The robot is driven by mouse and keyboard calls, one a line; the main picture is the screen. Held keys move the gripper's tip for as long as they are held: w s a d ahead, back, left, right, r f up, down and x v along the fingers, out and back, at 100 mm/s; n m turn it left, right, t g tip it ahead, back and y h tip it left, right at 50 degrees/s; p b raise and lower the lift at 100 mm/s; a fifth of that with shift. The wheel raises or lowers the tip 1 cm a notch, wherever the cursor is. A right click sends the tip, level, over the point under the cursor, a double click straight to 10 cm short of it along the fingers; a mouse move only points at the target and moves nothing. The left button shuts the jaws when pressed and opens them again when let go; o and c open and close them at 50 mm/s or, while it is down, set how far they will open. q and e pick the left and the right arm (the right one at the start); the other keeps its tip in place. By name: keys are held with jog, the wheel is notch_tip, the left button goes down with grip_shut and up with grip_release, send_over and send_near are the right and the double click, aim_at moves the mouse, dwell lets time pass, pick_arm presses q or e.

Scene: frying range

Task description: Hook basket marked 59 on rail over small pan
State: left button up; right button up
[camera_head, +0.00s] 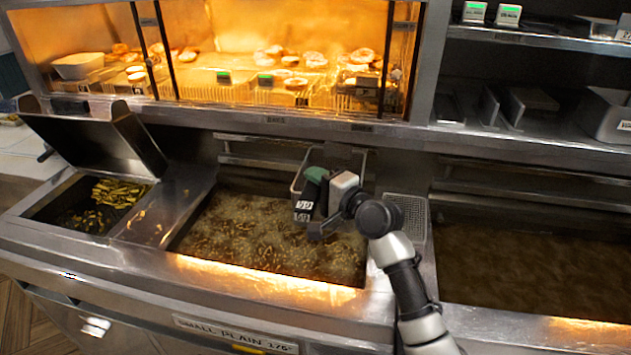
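The basket marked 59 (358,160) is a grey wire basket with a green handle grip and white tags reading 59. It is at the back right of the small pan (255,240), close to the rail (265,145). My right gripper (322,208) is at the basket's front, at the handle, and appears closed on it; its fingertips are partly hidden. I cannot tell whether the basket touches the rail, because the gripper and basket cover that spot. The pan holds bubbling oil with floating pieces, and its front sign reads SMALL PLAIN 175. My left gripper is not in view.
A dark oil pan (530,265) lies to the right, past a perforated plate (408,215). At left, a raised lid (95,140) stands over a bin of fried pieces (75,215). A lit warming cabinet (240,60) and a steel shelf edge (270,122) stand behind.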

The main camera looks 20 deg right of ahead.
jog(key=o, duration=0.5)
jog(key=shift+c, duration=0.2)
jog(key=b+v, duration=0.3)
jog(key=v, duration=0.7)
jog(key=s+a+f+n+g+h, duration=0.2)
jog(key=s+a+f+n+g, duration=0.15)
jog(key=s+f, duration=0.35)
jog(key=s+a+f+n+g+h, duration=0.15)
jog(key=s+f+n+g, duration=0.3)
jog(key=f, duration=0.55)
jog(key=s+a+f+n+g+h, duration=0.1)
jog(key=s+f+n+g+h, duration=0.4)
jog(key=s, duration=1.1)
notch_tip(320, 180, down, 26)
jog(key=n+g+y+b, duration=0.1)
jog(key=n+y, duration=0.1)
jog(key=n, duration=0.1)
jog(key=s+d+f+g, duration=0.1)
jog(key=s+d+f, duration=0.1)
jog(key=s+f, duration=1.4)
notch_tip(320, 180, down, 3)
jog(key=shift+s+d+f+b, duration=0.2)
jog(key=shift+s+d+b, duration=0.05)
jog(key=shift+d+b, duration=0.2)
